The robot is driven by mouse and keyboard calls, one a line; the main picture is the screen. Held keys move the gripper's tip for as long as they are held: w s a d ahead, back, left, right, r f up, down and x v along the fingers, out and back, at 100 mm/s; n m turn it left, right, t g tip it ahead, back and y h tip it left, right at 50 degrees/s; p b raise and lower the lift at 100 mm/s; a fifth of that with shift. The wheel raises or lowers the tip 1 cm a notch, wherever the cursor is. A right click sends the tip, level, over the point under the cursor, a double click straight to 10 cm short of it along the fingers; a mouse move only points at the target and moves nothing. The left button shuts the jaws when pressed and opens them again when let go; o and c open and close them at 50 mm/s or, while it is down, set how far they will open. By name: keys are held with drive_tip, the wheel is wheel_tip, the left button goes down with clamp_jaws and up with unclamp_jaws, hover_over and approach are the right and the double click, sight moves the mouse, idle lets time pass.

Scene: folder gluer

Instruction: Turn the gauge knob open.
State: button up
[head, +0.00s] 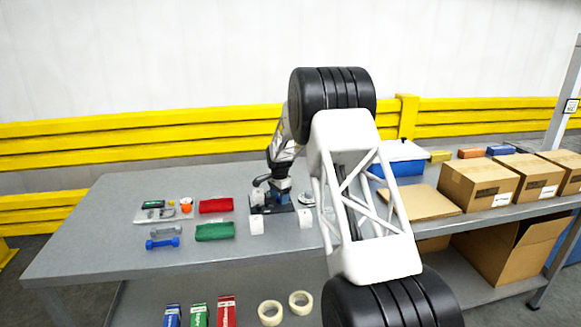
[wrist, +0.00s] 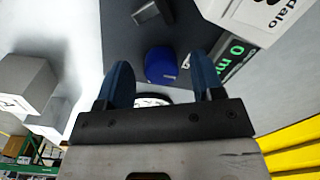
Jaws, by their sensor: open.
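A round blue knob (wrist: 160,65) shows in the wrist view, on or over a dark plate (wrist: 118,28) and beside a green-lit digital display (wrist: 236,60). My gripper (wrist: 164,72) is open, with one blue finger to each side of the knob in the picture. The knob appears just past the fingertips, and I cannot tell whether they touch it. A pale round dial with a dark rim (wrist: 152,100) is partly hidden behind the gripper's palm. In the head view my gripper (head: 281,188) is low over the dark plate, and the knob cannot be made out there.
White blocks (head: 256,224) stand by the dark plate; one (wrist: 255,15) is close to the display. A blue bin (head: 402,165) and cardboard boxes (head: 478,185) stand right.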

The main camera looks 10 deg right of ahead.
wheel_tip(320, 180, up, 7)
drive_tip(key=shift+r, duration=0.1)
drive_tip(key=s+r+n, duration=0.3)
drive_tip(key=s+r, duration=1.2)
drive_tip(key=s, duration=0.4)
drive_tip(key=shift+s+d+r+n+t, duration=0.35)
drive_tip(key=shift+s+n+t, duration=0.05)
idle(0.4)
drive_tip(key=s+r+n, duration=0.2)
drive_tip(key=s+r, duration=0.1)
drive_tip(key=s, duration=1)
drive_tip(key=s+r+n, duration=0.2)
drive_tip(key=s+r, duration=0.2)
drive_tip(key=s, duration=0.8)
drive_tip(key=s+f+n, duration=0.2)
drive_tip(key=s+f, duration=0.1)
drive_tip(key=s, duration=1)
drive_tip(key=s+f+n+t, duration=0.1)
drive_tip(key=s+f+n, duration=0.1)
drive_tip(key=s, duration=1.2)
drive_tip(key=shift+d+f+n+t, duration=0.3)
drive_tip(key=shift+d+f, duration=0.05)
drive_tip(key=shift+f, duration=0.05)
